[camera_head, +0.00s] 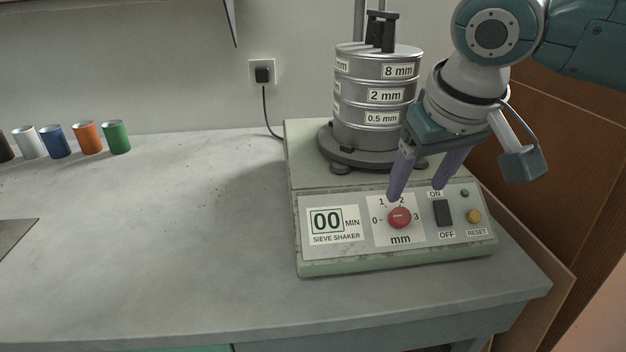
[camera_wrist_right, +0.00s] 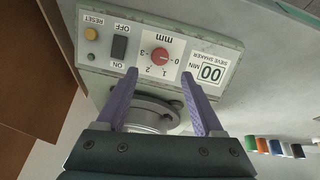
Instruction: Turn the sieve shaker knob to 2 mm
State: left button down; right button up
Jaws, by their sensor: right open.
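The sieve shaker (camera_head: 300,262) stands on the bench with its sloped panel facing me. Its round red knob (camera_head: 400,217) sits on a white dial marked 0, 1, 2, 3 and mm. The pale mark on the knob seems to lie toward 0. My right gripper (camera_head: 417,191) is open above the panel, its purple fingers pointing down, one tip close to the dial's upper edge. In the right wrist view the knob (camera_wrist_right: 159,57) appears upside down between and beyond the open fingertips (camera_wrist_right: 158,75), with nothing held. My left gripper is not in view.
The sieve stack (camera_head: 372,100) stands behind the panel. A black switch (camera_head: 443,212) and yellow reset button (camera_head: 474,216) are right of the dial. The display (camera_head: 326,221) reads 00. Several coloured cans (camera_head: 87,137) stand at far left. The bench's middle is clear.

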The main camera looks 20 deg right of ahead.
aim_at(402, 216)
jog(key=b+x, duration=0.2)
jog(key=x, duration=0.6)
jog(key=shift+w+f, duration=0.1)
jog(key=shift+f, duration=0.15)
grip_shut()
